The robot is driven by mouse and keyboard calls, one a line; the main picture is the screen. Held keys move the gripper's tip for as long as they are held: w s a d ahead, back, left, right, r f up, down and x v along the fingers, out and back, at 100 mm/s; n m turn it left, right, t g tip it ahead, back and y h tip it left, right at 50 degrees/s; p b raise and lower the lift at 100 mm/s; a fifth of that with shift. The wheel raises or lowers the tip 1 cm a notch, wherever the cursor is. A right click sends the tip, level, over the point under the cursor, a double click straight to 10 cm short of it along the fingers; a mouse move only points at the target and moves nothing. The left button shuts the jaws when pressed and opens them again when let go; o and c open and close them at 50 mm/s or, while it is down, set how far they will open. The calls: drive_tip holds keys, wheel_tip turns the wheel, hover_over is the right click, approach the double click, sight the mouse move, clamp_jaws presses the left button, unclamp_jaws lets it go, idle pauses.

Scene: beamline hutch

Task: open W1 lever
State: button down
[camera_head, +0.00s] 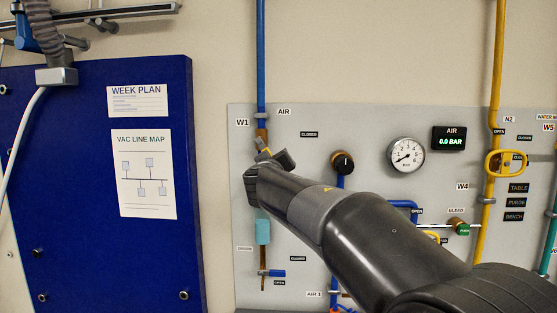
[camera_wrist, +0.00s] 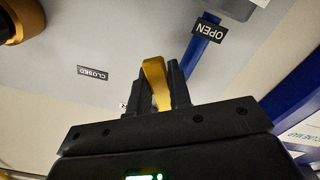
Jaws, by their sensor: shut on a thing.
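The W1 label (camera_head: 242,122) is on the grey panel beside the blue vertical pipe (camera_head: 261,60). My gripper (camera_head: 268,156) is at that pipe, just below the label, and hides most of the valve. In the wrist view, a yellow lever (camera_wrist: 156,78) stands between the two dark fingers of my gripper (camera_wrist: 160,90), which are shut on it. A CLOSED label (camera_wrist: 93,73) is to the left of the lever and an OPEN label (camera_wrist: 206,30) is to the upper right, on the blue pipe. The lever's exact angle is hard to tell.
A blue board (camera_head: 80,250) stands at the left.

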drive_tip(key=shift+a+f+m, duration=0.2)
drive_tip(key=shift+a+m, duration=0.45)
drive_tip(key=shift+m, duration=0.45)
drive_tip(key=shift+a+f+m, duration=0.25)
drive_tip(key=shift+a+m, duration=0.35)
drive_tip(key=shift+m, duration=0.5)
drive_tip(key=shift+a+f+m, duration=0.2)
drive_tip(key=shift+a+m, duration=0.45)
drive_tip(key=shift+m, duration=0.45)
drive_tip(key=c, duration=1.3)
unclamp_jaws()
drive_tip(key=shift+c, duration=0.2)
drive_tip(key=shift+r, duration=0.1)
drive_tip(key=s, duration=1)
drive_tip(key=shift+s, duration=0.4)
